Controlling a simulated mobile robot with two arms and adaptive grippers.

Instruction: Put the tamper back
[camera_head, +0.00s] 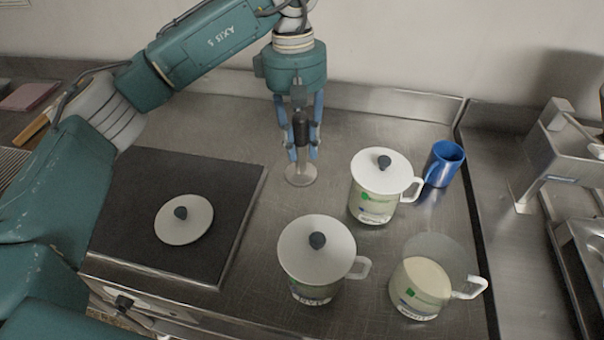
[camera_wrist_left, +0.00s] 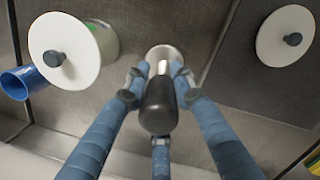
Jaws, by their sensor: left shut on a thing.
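The tamper has a black handle (camera_head: 301,128) and a round metal base (camera_head: 300,175). It stands upright at the back of the steel counter, left of the lidded mugs. My left gripper (camera_head: 303,150) points down from above and is shut on the tamper, its blue fingers around the handle and stem. In the left wrist view the black handle (camera_wrist_left: 158,105) sits between the fingers, with the metal base beyond it. I cannot tell whether the base touches the counter. My right gripper is not in view.
Two lidded white mugs (camera_head: 379,205) (camera_head: 312,290), an open mug with pale contents (camera_head: 407,300) and a blue mug (camera_head: 443,165) stand to the right. A loose lid (camera_head: 184,232) lies on the dark plate (camera_head: 240,185) at left. A sink area (camera_head: 560,240) is far right.

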